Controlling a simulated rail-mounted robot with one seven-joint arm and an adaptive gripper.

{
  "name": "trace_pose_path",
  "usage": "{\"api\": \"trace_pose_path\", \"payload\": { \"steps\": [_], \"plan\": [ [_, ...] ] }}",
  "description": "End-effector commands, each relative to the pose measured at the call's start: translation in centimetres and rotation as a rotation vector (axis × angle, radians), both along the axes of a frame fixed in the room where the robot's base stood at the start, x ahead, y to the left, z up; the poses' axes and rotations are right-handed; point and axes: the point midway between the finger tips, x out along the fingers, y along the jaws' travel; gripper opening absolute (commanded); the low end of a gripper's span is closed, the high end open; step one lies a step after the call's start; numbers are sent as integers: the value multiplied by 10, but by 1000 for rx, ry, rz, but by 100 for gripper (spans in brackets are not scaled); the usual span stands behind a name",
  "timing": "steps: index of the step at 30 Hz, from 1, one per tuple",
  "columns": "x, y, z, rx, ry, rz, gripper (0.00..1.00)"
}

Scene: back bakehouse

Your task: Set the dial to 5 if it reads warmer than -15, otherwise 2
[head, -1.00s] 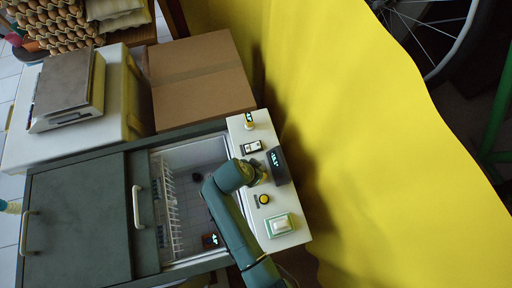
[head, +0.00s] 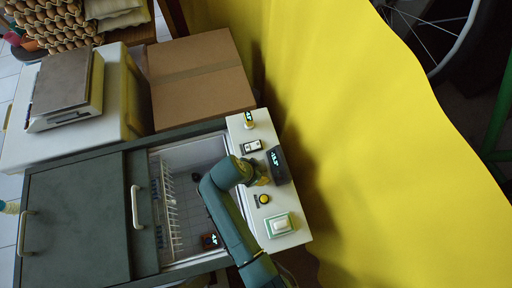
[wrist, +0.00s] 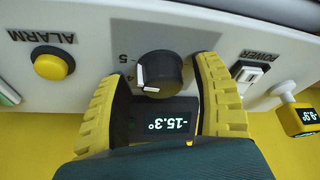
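The dial (wrist: 160,72) is a black knob with a white pointer mark on the white control panel. The pointer is toward the lower left in the wrist view; the numerals 5 and 4 show left of the knob. The lit display (wrist: 172,124) appears to read -15.3°; it also shows in the head view (head: 278,164). My gripper (wrist: 162,76) is open, its yellow ribbed fingers on either side of the dial with small gaps. In the head view my gripper (head: 262,178) is over the panel beside the display, hiding the dial.
A yellow ALARM button (wrist: 52,66) is left of the dial and a POWER switch (wrist: 248,75) right of it. A small yellow thermometer (wrist: 300,118) hangs at the far right, reading unclear. The freezer opening (head: 190,200) lies beside the panel (head: 240,130).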

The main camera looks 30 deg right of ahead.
Motion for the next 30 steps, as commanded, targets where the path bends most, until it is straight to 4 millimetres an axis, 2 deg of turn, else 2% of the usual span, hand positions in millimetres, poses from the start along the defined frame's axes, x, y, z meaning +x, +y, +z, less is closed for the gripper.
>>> {"api": "trace_pose_path", "payload": {
  "steps": [10, 14, 22, 25, 30],
  "plan": [
    [2, 2, 8, -2, -6, 1, 65],
    [0, 11, 30, -1, -9, 3, 65],
    [-6, 36, 91, 0, -7, 2, 65],
    [-8, 41, 104, -1, -4, 1, 65],
    [-9, 45, 113, -1, -3, 0, 65]
  ]
}}
